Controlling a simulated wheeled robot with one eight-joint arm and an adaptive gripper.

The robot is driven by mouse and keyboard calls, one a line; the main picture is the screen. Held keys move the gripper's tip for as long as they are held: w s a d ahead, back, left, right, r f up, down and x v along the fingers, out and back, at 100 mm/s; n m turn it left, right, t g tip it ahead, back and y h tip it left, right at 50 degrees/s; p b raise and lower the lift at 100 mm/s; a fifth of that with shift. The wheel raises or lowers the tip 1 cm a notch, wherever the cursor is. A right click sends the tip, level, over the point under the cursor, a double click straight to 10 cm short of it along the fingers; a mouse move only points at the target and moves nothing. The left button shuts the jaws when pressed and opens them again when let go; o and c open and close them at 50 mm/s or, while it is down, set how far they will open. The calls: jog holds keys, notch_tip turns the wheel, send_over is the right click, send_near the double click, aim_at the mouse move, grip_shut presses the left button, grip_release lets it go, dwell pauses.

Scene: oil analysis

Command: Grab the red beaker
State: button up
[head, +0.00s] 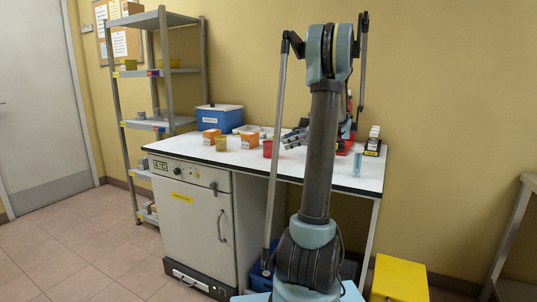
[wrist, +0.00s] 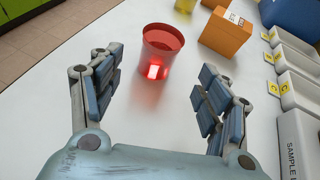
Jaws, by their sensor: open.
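The red beaker (wrist: 163,48) stands upright on the white table top (wrist: 140,134), between and just beyond my two fingers in the wrist view. It is translucent red with a bright glint on its side. In the head view the red beaker (head: 267,149) is on the bench, just left of my gripper (head: 292,138). In the wrist view my gripper (wrist: 158,88) is open and empty, with one finger to each side and the beaker ahead of the fingertips. No contact shows.
An orange box (wrist: 225,32) and a yellow beaker (wrist: 185,5) stand beyond the red beaker. White sample trays (wrist: 292,72) line the right side. A blue container (head: 219,117) stands at the back of the bench. The table left of the beaker is clear.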

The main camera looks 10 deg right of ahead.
aim_at(269, 149)
jog(key=x, duration=1.3)
jog(key=shift+w, duration=0.1)
jog(key=c, duration=1.3)
